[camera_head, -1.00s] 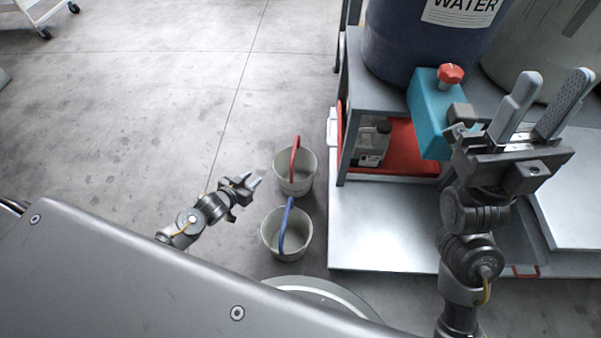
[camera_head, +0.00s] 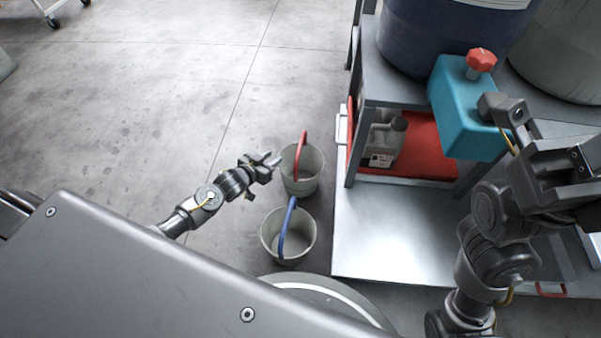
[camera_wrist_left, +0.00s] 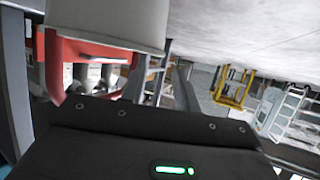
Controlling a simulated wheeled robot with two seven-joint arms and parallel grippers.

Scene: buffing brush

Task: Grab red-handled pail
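The red-handled pail (camera_head: 302,176) is a light grey bucket on the floor, with its red handle (camera_head: 303,152) standing up across its mouth. The left wrist view also shows a light grey pail (camera_wrist_left: 115,22) at the top, with a red handle (camera_wrist_left: 54,72) at its left. My left gripper (camera_head: 268,160) is at the pail's left rim, its light fingertips apart and nothing visible between them. Whether it touches the rim is unclear. My right gripper is raised at the right edge; its palm (camera_head: 560,165) shows, but its fingers are not clear.
A blue-handled pail (camera_head: 288,240) stands just in front of the red-handled one.

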